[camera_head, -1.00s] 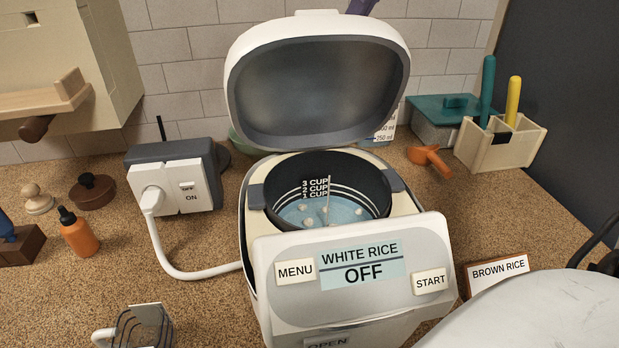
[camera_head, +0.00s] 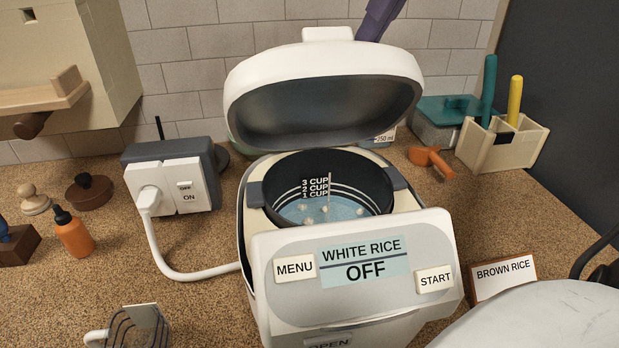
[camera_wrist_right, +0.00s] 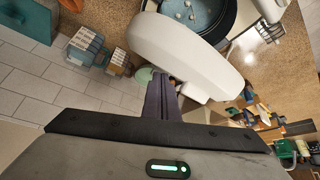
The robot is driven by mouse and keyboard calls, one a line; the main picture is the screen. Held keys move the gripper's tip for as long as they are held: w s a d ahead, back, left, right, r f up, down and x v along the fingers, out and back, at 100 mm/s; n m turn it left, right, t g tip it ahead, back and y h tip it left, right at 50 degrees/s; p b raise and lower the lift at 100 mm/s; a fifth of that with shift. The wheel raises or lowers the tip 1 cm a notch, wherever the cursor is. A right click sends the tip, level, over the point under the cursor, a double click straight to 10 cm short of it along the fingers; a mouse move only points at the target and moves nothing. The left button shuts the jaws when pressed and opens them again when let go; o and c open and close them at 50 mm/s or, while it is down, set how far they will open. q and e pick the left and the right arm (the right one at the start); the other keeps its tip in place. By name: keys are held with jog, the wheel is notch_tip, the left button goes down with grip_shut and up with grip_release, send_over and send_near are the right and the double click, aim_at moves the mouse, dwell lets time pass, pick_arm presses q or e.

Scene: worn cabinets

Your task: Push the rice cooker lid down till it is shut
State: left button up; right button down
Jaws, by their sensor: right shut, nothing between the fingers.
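The white rice cooker (camera_head: 350,262) stands on the counter with its panel reading WHITE RICE OFF. Its lid (camera_head: 325,62) is raised and tilted forward over the open dark pot (camera_head: 372,186), which holds water and white bits. In the right wrist view the lid's white outer side (camera_wrist_right: 180,48) lies just ahead of my fingers. My right gripper (camera_head: 377,22), purple, is partly hidden behind the lid's top right edge. In the wrist view my right gripper (camera_wrist_right: 166,84) is shut and empty, at the lid's back; contact is unclear. My left gripper is not in view.
A power outlet box (camera_head: 175,178) with a white cord stands left of the cooker. An orange scoop (camera_head: 430,160) and a beige utensil holder (camera_head: 490,148) stand at the right. A BROWN RICE card (camera_head: 502,274) and a wire-and-white item (camera_head: 135,328) are near the front.

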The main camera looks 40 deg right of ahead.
aim_at(394, 45)
jog(key=shift+s+a+f+b, duration=0.55)
jog(key=shift+s+f, duration=0.25)
jog(key=shift+s, duration=0.15)
jog(key=shift+s+a+f+b, duration=0.5)
jog(key=shift+s+f, duration=0.3)
jog(key=shift+s, duration=0.1)
jog(key=s+a+f+b, duration=0.2)
jog(key=s+f+b, duration=0.2)
jog(key=f, duration=0.5)
jog(key=shift+s+a+b, duration=0.2)
jog(key=shift+s+b, duration=0.05)
jog(key=shift+b, duration=0.3)
jog(key=shift+f, duration=0.2)
jog(key=shift+s+f, duration=0.1)
jog(key=shift+f, duration=0.2)
jog(key=shift+a, duration=0.1)
